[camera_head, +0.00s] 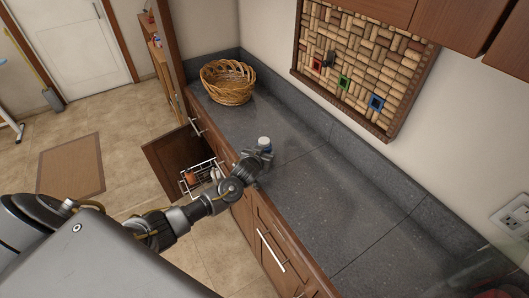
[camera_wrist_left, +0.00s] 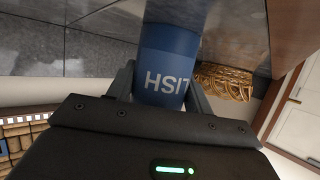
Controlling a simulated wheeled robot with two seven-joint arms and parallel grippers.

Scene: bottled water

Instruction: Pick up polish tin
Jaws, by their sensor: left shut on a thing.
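The polish tin (camera_head: 265,143) is a small blue can with a pale top, at the counter's front edge in the head view. In the left wrist view the blue tin (camera_wrist_left: 168,58) fills the space between the fingers, with white letters partly showing. My left gripper (camera_head: 261,156) is shut on the tin, one finger on each side. Whether the tin touches the counter cannot be told. My right gripper is not in view.
The dark stone counter (camera_head: 310,190) is mostly clear. A wicker basket (camera_head: 228,84) stands at its far end. Below, an open cabinet door (camera_head: 168,160) and a pulled-out wire rack (camera_head: 197,180) stick out near my left arm. A cork board (camera_head: 350,65) hangs on the wall.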

